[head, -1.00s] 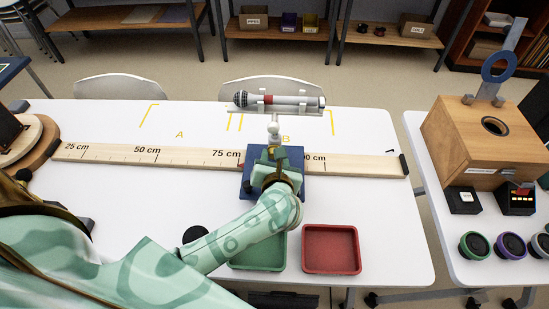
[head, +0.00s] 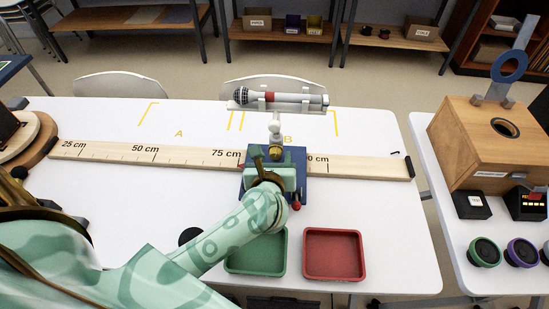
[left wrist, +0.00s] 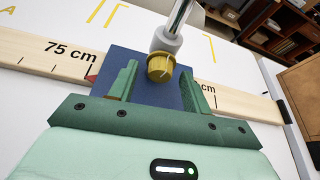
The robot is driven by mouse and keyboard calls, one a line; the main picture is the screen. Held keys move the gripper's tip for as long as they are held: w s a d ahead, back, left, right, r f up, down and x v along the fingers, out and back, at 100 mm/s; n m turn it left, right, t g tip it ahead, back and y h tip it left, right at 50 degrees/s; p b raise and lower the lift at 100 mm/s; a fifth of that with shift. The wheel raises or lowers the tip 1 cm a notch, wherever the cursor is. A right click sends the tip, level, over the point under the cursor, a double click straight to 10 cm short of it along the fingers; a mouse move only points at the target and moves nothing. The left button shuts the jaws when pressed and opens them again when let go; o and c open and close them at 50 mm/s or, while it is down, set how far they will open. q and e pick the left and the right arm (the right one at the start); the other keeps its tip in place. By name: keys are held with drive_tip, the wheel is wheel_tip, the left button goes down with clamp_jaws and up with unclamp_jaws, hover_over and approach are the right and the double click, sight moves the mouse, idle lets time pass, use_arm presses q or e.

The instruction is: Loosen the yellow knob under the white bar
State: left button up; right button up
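The yellow knob (head: 276,153) sits on a pale post beneath the white bar (head: 240,105), above a blue base (head: 298,160). In the left wrist view the ribbed yellow knob (left wrist: 160,67) shows in front of the blue plate. My left gripper (head: 268,165) is at the post, low and close to the knob. In the left wrist view its green fingers (left wrist: 160,70) are apart, one on each side of the knob in the picture, with visible gaps. I cannot tell whether the fingertips reach around it. My right gripper is not in view.
A grey microphone (head: 285,97) with a red band lies on the bar. A wooden ruler (head: 110,152) crosses the table behind my gripper. A red-tipped lever (head: 297,205) stands at the base's front. Green (head: 256,271) and red (head: 334,276) trays lie in front.

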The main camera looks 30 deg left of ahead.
use_arm(q)
drive_tip(key=p+v, duration=0.3)
drive_tip(key=v, duration=1.3)
drive_tip(key=shift+r, duration=0.15)
drive_tip(key=shift+s, duration=0.1)
